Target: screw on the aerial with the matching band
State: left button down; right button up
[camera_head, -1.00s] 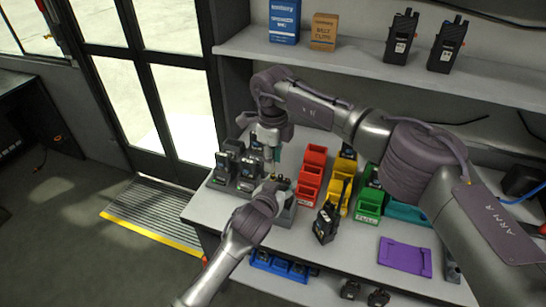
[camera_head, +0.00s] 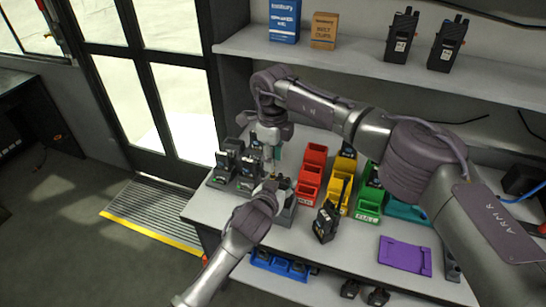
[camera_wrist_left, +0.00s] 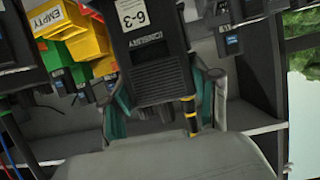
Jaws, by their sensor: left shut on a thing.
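My left gripper (camera_head: 272,184) is at the near left of the bench, and in the head view its fingertips are partly hidden by its own wrist. In the left wrist view, its teal-padded fingers (camera_wrist_left: 160,108) are shut on a dark radio (camera_wrist_left: 155,55) with a white number label. A thin dark aerial with yellow bands (camera_wrist_left: 190,112) shows beside the radio's lower right edge, close to the right-hand finger. I cannot tell whether it is seated on the radio. My right gripper (camera_head: 270,155) points down just behind the left one. Its fingertips are too small to read.
Several radios stand in a grey rack (camera_head: 222,182) at the left. Red (camera_head: 309,185), yellow (camera_head: 335,198) and green bins (camera_head: 369,208) stand right of the grippers. A purple tray (camera_head: 405,257) lies further right.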

notch_tip(320, 180, up, 12)
dwell(0.5)
pick_arm(q)
jog(key=shift+c, duration=1)
grip_release()
jog(key=shift+s, duration=0.1)
jog(key=v, duration=1.1)
jog(key=shift+s, duration=0.4)
jog(key=shift+a+r, duration=0.1)
jog(key=shift+r, duration=0.05)
